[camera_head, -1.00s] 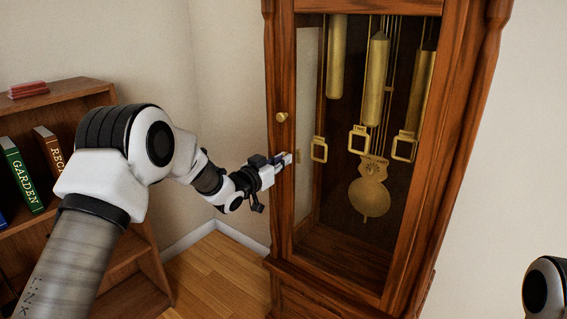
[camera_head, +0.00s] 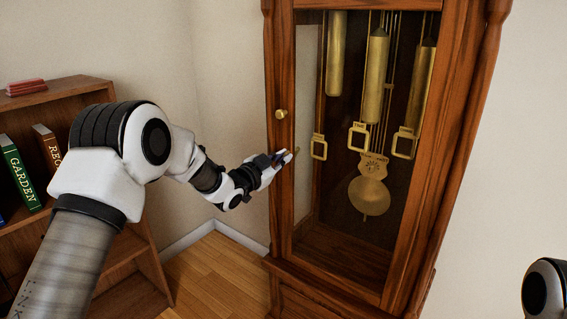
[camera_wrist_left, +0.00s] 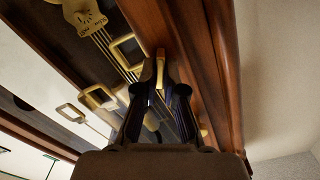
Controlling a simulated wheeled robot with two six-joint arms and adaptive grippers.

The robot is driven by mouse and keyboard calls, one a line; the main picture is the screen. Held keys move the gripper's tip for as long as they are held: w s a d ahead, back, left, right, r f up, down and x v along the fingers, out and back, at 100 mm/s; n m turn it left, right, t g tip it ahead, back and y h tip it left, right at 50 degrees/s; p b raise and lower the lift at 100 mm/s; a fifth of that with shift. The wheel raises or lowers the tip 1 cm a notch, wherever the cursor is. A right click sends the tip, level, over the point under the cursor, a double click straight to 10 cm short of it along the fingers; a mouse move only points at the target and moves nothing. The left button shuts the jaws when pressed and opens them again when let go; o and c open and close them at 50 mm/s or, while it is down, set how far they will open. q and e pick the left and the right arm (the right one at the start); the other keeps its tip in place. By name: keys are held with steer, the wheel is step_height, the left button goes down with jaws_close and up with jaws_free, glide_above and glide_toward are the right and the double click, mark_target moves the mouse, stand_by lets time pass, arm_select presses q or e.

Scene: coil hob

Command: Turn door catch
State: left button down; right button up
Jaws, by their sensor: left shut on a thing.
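The tall wooden clock's glazed door (camera_head: 283,200) is shut. The door catch is a small brass bar on the door's left stile, mostly hidden by my gripper in the head view. In the left wrist view the brass catch (camera_wrist_left: 161,54) stands upright between my fingertips. My left gripper (camera_head: 287,157) is at the stile, below the round brass knob (camera_head: 282,115). Its two dark fingers in the left wrist view (camera_wrist_left: 160,75) are shut on the catch. My right gripper is out of view.
Behind the glass hang brass weights (camera_head: 376,75) and a round pendulum (camera_head: 369,196). A bookshelf (camera_head: 60,92) with books stands at the left. Wooden floor (camera_head: 215,270) is clear between shelf and clock. Part of my right arm shows at the lower right.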

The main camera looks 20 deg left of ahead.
arm_select(q)
steer(key=shift+f+m+b, duration=0.1)
steer(key=shift+m+b, duration=3.4)
steer(key=shift+m, duration=2.8)
steer(key=c, duration=1.3)
jaws_free()
steer(key=shift+a, duration=0.1)
steer(key=shift+s, duration=0.1)
